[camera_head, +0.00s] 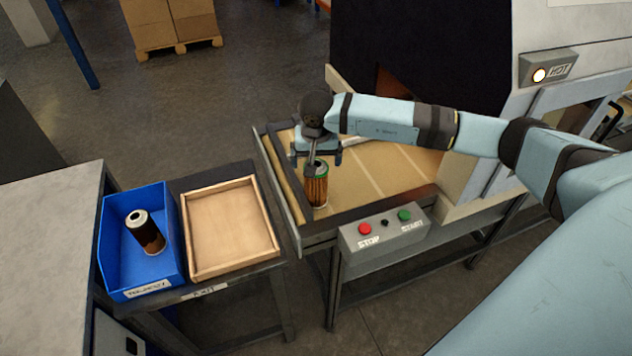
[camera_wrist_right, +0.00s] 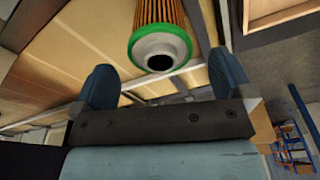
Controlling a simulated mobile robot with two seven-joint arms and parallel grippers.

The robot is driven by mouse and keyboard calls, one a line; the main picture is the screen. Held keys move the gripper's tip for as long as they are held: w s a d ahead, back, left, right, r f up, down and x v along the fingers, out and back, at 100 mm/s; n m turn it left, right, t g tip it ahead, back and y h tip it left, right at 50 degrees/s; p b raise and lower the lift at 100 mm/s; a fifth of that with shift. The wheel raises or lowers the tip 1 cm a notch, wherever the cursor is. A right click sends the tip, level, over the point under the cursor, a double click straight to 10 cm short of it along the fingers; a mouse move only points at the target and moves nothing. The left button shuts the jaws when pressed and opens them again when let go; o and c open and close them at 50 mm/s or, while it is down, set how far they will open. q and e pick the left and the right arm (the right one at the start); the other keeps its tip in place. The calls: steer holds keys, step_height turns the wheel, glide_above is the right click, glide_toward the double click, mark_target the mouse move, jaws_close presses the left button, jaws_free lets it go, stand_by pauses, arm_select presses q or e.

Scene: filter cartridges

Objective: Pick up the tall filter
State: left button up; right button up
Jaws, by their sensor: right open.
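The tall filter (camera_head: 317,186) is an orange-brown pleated cartridge with a green end ring. It stands upright on the tan conveyor bed near its front edge. My right gripper (camera_head: 316,158) is above and behind it in the head view. In the right wrist view the filter (camera_wrist_right: 161,30) shows its green rim and grey hub with a dark hole, in line with the gap between the open fingers (camera_wrist_right: 160,88). The fingers appear apart from it. Another filter (camera_head: 150,238), dark with a pale top, leans in the blue bin (camera_head: 112,250). My left gripper is not seen.
An empty wooden tray (camera_head: 270,217) sits beside the blue bin on a dark stand. A control box (camera_head: 384,228) with red and green buttons is at the conveyor's front. A machine with a lit "HOT" lamp (camera_head: 540,75) stands at the right.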

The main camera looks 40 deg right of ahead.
mark_target(316, 183)
steer(key=shift+f+p, duration=0.3)
steer(key=shift+f, duration=0.25)
steer(key=f, duration=0.1)
steer(key=f+p, duration=0.1)
steer(key=f, duration=0.1)
steer(key=shift+w+d+f, duration=0.1)
steer(key=shift+w+f, duration=0.1)
steer(key=shift+f, duration=0.55)
steer(key=shift+c, duration=0.2)
steer(key=c, duration=1)
